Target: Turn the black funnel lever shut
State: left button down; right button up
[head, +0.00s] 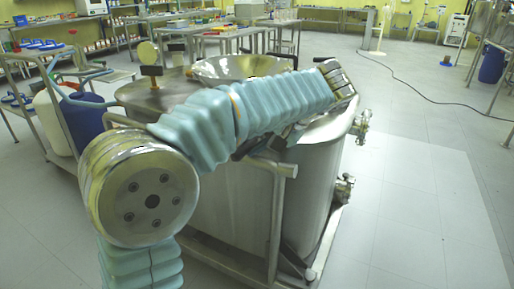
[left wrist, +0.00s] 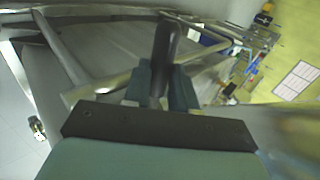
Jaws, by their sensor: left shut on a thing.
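The black lever (left wrist: 165,48) shows in the left wrist view as a dark rounded handle, pointing away from my wrist. My left gripper (left wrist: 161,84) is shut on it, with one dark finger on each side of the lever's lower part. In the head view the steel funnel bowl (head: 238,67) sits on top of the large steel reactor tank (head: 235,205). My left arm reaches across the tank in front of the funnel and hides most of the gripper and the gripped lever. My right gripper is in neither view.
Other dark-topped fittings (head: 152,72) stand on the tank lid at the back left. A steel frame with a rail (head: 265,165) runs along the tank's near side. Valves (head: 344,187) stick out at the right. A blue drum (head: 84,115) stands at left.

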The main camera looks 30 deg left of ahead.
pick_arm(q)
jog(key=shift+r, duration=0.2)
dwell(0.4)
jog(key=c, duration=0.9)
grip_release()
jog(key=shift+w, duration=0.1)
jog(key=shift+d, duration=0.1)
jog(key=v, duration=1.3)
jog(key=shift+w+d+r, duration=0.15)
jog(key=shift+d+r, duration=0.1)
